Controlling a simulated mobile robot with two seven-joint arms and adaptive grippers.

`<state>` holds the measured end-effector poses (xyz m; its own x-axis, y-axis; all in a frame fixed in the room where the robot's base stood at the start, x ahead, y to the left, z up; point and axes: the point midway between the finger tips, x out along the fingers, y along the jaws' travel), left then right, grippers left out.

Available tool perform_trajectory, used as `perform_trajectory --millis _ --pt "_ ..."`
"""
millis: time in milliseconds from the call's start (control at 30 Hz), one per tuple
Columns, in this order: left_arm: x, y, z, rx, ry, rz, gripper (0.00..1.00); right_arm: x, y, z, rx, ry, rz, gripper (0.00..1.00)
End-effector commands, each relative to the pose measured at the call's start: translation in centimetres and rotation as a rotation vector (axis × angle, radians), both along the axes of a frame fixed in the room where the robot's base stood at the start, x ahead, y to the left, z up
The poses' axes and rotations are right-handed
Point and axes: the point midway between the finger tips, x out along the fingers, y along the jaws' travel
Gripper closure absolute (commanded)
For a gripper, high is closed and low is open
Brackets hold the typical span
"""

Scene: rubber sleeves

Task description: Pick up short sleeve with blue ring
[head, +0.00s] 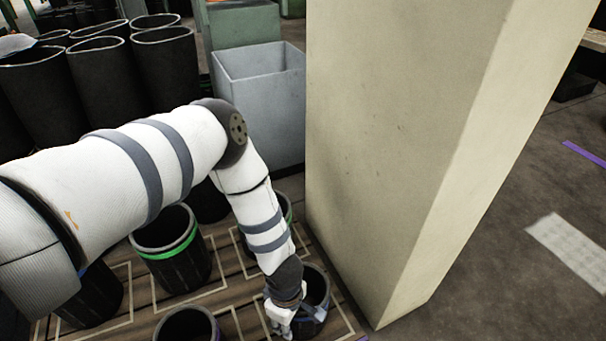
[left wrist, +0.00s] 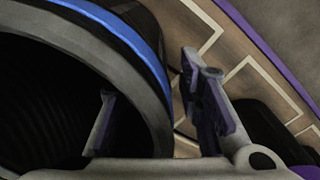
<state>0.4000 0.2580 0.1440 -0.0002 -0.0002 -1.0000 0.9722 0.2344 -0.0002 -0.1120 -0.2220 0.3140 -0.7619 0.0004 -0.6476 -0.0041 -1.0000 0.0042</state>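The short black sleeve with a blue ring (head: 319,284) stands on the wooden pallet beside the beige pillar, partly hidden by my gripper in the head view. In the left wrist view its grey rim and blue ring (left wrist: 124,28) fill the left side, with the dark hollow inside. My left gripper (head: 283,322) is at the near left rim of this sleeve. In the left wrist view the gripper (left wrist: 148,85) is open, one finger inside the sleeve and the other outside, with the wall between them and gaps visible. My right gripper is not in view.
A green-ringed sleeve (head: 170,254) and another sleeve (head: 187,325) stand on the pallet (head: 218,271). The beige pillar (head: 385,150) rises close at the right. A grey bin (head: 262,105) and tall black sleeves (head: 165,67) are behind. Open floor lies right of the pillar.

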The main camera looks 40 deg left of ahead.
Motion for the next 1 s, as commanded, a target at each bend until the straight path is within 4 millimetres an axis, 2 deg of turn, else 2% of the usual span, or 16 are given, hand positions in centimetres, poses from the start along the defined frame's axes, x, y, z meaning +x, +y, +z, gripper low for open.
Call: perform_trajectory --millis 67,200,667,767,900,1000 --pt "0.0 0.0 0.1 0.0 -0.001 0.0 0.7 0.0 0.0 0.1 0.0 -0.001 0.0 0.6" --pt "0.0 0.0 0.2 0.0 -0.001 0.0 1.0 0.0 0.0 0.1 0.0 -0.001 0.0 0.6" --pt "0.1 0.0 0.4 0.0 -0.003 0.0 1.0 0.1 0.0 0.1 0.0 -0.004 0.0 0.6" --pt "0.2 0.0 1.4 0.0 -0.004 0.0 1.0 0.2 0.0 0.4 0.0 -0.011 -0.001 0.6" --pt "0.2 0.0 4.0 -0.001 -0.006 0.0 1.0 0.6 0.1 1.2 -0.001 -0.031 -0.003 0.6" --pt "-1.0 -1.4 6.3 -0.003 -0.007 -0.003 1.0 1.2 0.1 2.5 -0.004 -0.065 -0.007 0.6"
